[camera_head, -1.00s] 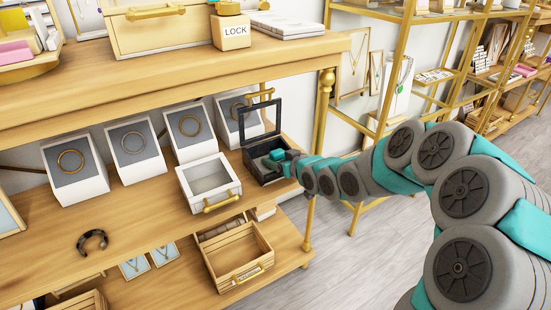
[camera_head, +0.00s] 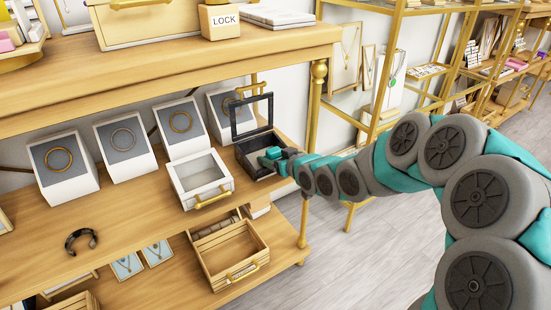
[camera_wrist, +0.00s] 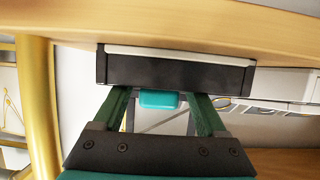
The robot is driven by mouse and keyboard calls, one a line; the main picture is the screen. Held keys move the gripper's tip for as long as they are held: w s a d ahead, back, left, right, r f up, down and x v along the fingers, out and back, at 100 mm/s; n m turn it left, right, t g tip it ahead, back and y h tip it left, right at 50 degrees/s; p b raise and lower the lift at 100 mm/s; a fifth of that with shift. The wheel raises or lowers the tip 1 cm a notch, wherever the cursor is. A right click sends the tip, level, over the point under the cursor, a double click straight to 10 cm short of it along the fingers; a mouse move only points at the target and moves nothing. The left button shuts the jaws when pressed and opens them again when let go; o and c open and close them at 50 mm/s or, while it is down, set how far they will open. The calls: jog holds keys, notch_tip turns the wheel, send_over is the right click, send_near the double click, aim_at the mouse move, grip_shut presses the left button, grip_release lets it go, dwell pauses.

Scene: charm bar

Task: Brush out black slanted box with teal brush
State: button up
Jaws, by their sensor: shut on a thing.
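The black slanted box (camera_head: 243,150) stands on the middle wooden shelf near its right end, with its framed clear lid (camera_head: 236,119) raised. The dark wall of the box (camera_wrist: 175,71) spans the top middle of the wrist view. My gripper (camera_head: 281,160) is at the right side of the box. A small teal block, the visible part of the teal brush (camera_head: 273,153), shows at its tip over the box opening. In the wrist view, the brush (camera_wrist: 163,100) is between my two dark green fingers, which are shut on it. Its bristles and the box floor are hidden.
A white box with a clear top (camera_head: 199,173) stands just left of the black box. White bracelet displays (camera_head: 64,190) line the shelf's back. A gold post (camera_head: 318,75) stands close to my arm. An open wooden crate (camera_head: 230,252) is below.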

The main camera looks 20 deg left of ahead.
jog(key=shift+s+a+f, duration=0.3)
jog(key=shift+s+f, duration=0.25)
jog(key=shift+s+a+f+g+b, duration=0.15)
jog(key=shift+s+a+g+b, duration=0.25)
jog(key=shift+s+a, duration=0.55)
jog(key=shift+w, duration=0.1)
jog(key=shift+w+a+p, duration=0.35)
jog(key=shift+w+a, duration=0.25)
jog(key=shift+a, duration=0.1)
jog(key=shift+r, duration=0.2)
jog(key=shift+w+r, duration=0.1)
jog(key=shift+w+a+r+p, duration=0.2)
jog(key=shift+w+a+p, duration=0.3)
jog(key=shift+w+a, duration=0.4)
